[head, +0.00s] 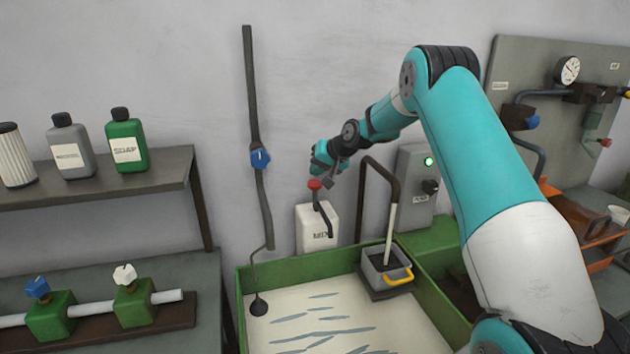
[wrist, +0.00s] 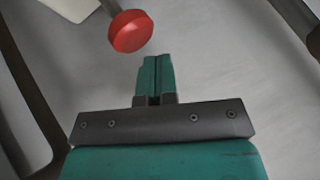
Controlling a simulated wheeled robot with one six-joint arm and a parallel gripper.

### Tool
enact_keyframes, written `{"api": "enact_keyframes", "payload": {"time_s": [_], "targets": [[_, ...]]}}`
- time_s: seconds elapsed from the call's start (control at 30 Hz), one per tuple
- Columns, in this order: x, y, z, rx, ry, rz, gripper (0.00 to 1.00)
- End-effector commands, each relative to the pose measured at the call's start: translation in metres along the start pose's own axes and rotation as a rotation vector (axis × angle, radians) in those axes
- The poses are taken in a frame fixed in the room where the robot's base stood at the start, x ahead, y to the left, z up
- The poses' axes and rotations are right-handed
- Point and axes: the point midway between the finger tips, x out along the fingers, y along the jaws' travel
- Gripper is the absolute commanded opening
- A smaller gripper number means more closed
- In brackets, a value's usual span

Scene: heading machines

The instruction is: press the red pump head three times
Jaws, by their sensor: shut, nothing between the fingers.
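In the wrist view the red pump head (wrist: 130,31) is at the top, a little left of my fingertips. My gripper (wrist: 155,62) is shut and empty, its two fingers together, with a visible gap between the tips and the pump head in that view. In the head view my gripper (head: 329,182) is right beside the pump head; whether they touch there is hard to tell.
A green-walled tray (head: 245,300) with several grey strips lies below. A grey bucket (head: 374,274) with a yellow handle stands at its back right. A hanging pipe with a blue valve (head: 260,157) is left of the dispenser; a grey switch box (head: 415,190) is right.

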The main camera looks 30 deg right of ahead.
Motion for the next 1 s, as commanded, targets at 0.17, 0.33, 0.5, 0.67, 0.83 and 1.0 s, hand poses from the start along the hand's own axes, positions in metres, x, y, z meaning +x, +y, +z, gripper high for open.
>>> {"api": "enact_keyframes", "payload": {"time_s": [0.17, 0.33, 0.5, 0.67, 0.83, 1.0], "targets": [[0.000, 0.000, 0.000, 0.000, 0.001, 0.000, 0.00], [-0.005, -0.004, -0.004, -0.001, 0.001, -0.001, 0.00], [-0.017, -0.012, -0.013, -0.001, 0.002, -0.001, 0.00], [-0.028, -0.021, -0.021, -0.002, 0.003, -0.001, 0.00], [-0.036, -0.026, -0.026, -0.001, 0.001, 0.000, 0.00], [-0.035, -0.025, -0.025, -0.001, 0.001, 0.000, 0.00]]}}
